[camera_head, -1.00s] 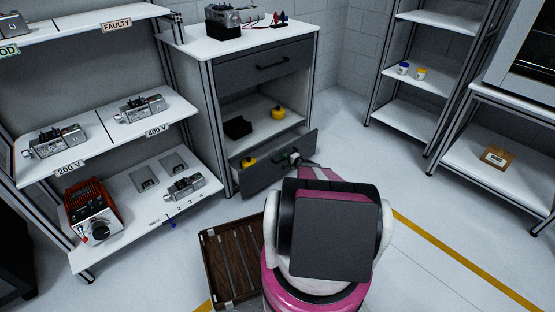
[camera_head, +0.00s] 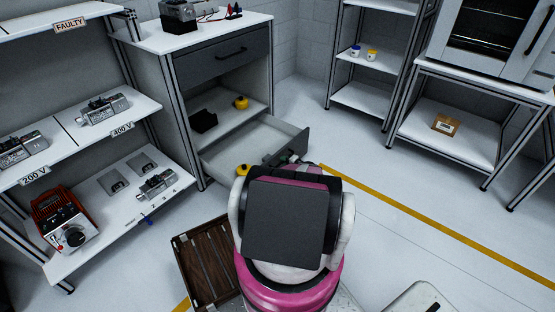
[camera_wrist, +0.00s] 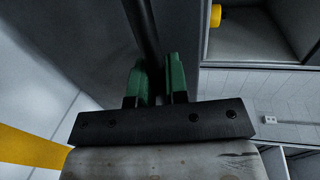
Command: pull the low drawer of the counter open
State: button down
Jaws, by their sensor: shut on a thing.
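The low drawer (camera_head: 255,138) of the counter (camera_head: 225,28) stands well out from the body, its pale inside in view. Its dark front (camera_head: 299,145) is partly hidden by my arm. My gripper (camera_wrist: 158,80) is at that front; in the wrist view its green fingers are shut around the dark bar handle (camera_wrist: 146,28). A yellow item (camera_head: 243,169) lies in the drawer, half hidden by my arm, and a yellow piece also shows in the wrist view (camera_wrist: 215,15).
The upper drawer (camera_head: 222,54) is shut. An open shelf under it holds a black box (camera_head: 204,121) and a yellow item (camera_head: 241,102). A brown slatted crate (camera_head: 205,262) stands on the floor left of me. The floor to the right (camera_head: 400,240) is mostly clear.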

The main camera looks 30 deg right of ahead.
jog(key=shift+s+d, duration=0.2)
jog(key=shift+s, duration=0.5)
jog(key=c, duration=1.1)
grip_release()
jog(key=shift+c, duration=0.2)
jog(key=shift+s, duration=0.1)
jog(key=v, duration=1)
jog(key=shift+s, duration=0.25)
jog(key=shift+d, duration=0.1)
